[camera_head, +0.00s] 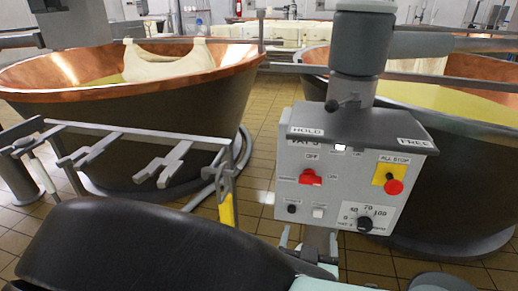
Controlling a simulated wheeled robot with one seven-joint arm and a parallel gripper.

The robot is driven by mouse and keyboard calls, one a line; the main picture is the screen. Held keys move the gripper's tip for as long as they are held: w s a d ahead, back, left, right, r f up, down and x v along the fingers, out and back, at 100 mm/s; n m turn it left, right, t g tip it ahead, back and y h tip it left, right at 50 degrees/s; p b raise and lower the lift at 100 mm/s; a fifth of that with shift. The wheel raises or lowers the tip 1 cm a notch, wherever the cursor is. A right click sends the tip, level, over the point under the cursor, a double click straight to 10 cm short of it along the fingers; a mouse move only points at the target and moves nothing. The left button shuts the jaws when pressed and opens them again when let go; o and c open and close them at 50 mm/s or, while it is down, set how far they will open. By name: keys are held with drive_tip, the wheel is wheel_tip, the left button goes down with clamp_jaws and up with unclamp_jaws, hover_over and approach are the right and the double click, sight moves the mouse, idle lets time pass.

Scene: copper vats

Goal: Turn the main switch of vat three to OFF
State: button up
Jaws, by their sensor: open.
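The grey control box (345,185) hangs below a grey column right of centre. Its label (303,142), partly covered by the box's dark top, seems to read VAT 3. The red main switch (311,178) is on the box's left half. An OFF label (312,156) is above it; smaller labels sit to its left and right. The red handle looks roughly sideways, not pointing up at OFF; its exact setting is too small to tell. My gripper (309,242) is low in front of the box, below the switch, with its finger tips apart and empty. It appears clear of the switch.
A red stop button (394,187) on a yellow plate, a black dial (364,223) and two small buttons share the panel. HOLD and FREE labels top the box. Copper vats (165,105) stand behind, left and right. A grey rack (140,137) is at left. Tiled floor lies between.

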drive_tip(key=t, duration=0.2)
drive_tip(key=b, duration=0.2)
approach(310, 183)
drive_tip(key=x, duration=0.8)
drive_tip(key=shift+w+d+r, duration=0.1)
drive_tip(key=shift+w+d, duration=0.05)
drive_tip(key=shift+w, duration=0.2)
drive_tip(key=c, duration=1)
